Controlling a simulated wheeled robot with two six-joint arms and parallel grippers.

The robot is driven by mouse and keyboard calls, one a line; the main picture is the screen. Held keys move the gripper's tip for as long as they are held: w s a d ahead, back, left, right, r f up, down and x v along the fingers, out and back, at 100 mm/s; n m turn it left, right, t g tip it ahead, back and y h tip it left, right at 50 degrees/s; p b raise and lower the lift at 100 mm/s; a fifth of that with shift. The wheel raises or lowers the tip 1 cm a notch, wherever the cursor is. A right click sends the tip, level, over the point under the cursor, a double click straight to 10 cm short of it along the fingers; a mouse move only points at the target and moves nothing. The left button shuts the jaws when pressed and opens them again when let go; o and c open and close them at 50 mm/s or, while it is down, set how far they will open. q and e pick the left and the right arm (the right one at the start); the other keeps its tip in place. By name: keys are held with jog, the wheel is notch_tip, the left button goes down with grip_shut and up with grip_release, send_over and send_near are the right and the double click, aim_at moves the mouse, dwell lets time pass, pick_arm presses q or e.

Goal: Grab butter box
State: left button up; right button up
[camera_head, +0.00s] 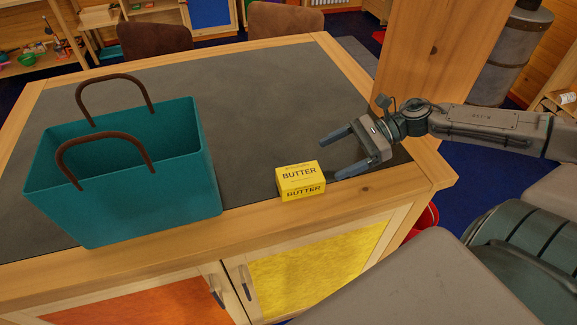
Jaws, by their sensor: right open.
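A yellow butter box (300,179) with the word BUTTER on it sits on the dark countertop near its front edge. My right gripper (329,161) comes in from the right, with its two fingers spread and pointing left. The fingers are just right of the box; the nearer fingertip is close to its right side, and I cannot tell whether they touch. Nothing is between the fingers. My left gripper does not show.
A teal bag (125,180) with two brown handles stands open on the left of the countertop (255,95). A wooden post (432,50) rises behind my right arm. Brown chairs (155,38) stand beyond the far edge. The counter's middle and back are clear.

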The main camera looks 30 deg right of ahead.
aim_at(309, 172)
jog(key=a+b, duration=0.1)
jog(key=s+a+f+b, duration=0.1)
jog(key=b, duration=0.1)
jog(key=shift+a+b, duration=0.2)
jog(key=shift+b, duration=0.1)
jog(key=shift+w+a, duration=0.15)
jog(key=shift+a, duration=0.2)
jog(key=shift+w+a+f+b, duration=0.4)
jog(key=shift+w+a+b, duration=0.1)
jog(key=shift+a, duration=0.3)
jog(key=shift+w+a+f+p, duration=0.15)
jog(key=shift+a+p, duration=0.2)
jog(key=shift+a, duration=0.7)
jog(key=shift+p+x, duration=0.7)
jog(key=shift+x, duration=0.25)
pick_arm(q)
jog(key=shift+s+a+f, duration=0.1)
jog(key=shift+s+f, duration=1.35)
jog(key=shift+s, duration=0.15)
pick_arm(e)
jog(key=shift+w+a+f, duration=0.1)
jog(key=shift+a+f, duration=0.2)
jog(key=shift+a, duration=0.25)
